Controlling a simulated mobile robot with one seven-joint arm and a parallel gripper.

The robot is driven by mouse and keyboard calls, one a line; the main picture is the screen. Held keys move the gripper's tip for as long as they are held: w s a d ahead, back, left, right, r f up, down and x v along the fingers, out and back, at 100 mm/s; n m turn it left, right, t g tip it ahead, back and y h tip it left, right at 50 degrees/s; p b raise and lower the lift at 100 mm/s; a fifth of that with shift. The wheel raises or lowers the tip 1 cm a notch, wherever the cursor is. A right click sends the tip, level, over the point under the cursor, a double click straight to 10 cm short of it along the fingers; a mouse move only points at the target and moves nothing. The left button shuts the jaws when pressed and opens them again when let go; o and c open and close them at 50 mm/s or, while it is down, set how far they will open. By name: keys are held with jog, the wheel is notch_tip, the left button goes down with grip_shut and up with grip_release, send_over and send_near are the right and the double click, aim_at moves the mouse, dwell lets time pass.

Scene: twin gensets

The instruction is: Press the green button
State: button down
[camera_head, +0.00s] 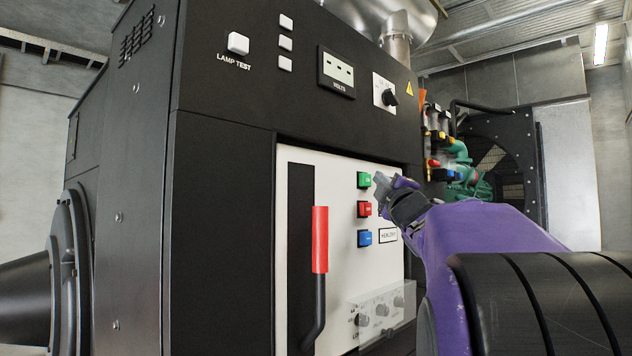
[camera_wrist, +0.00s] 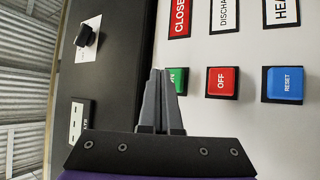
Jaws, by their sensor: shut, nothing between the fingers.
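The green button (camera_head: 364,180) is the top one in a column on the white panel (camera_head: 340,270). In the wrist view the green button (camera_wrist: 180,77) is partly hidden behind my fingers. My gripper (camera_head: 380,179) is shut and empty, with its tips just right of the green button in the head view. In the wrist view my gripper's fingertips (camera_wrist: 158,72) lie over the button's left edge and the panel's edge. I cannot tell whether they touch the button.
The red OFF button (camera_head: 364,209) and the blue RESET button (camera_head: 364,238) sit below the green one. A red-handled lever (camera_head: 320,240) stands out left of the buttons. A rotary knob (camera_head: 389,97) is on the black housing above. A clear cover (camera_head: 380,312) is below.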

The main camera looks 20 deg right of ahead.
jog(key=s, duration=0.1)
jog(key=s+d, duration=0.1)
jog(key=s, duration=0.1)
jog(key=s+d, duration=0.1)
jog(key=shift+s, duration=0.3)
dwell(0.3)
dwell(0.5)
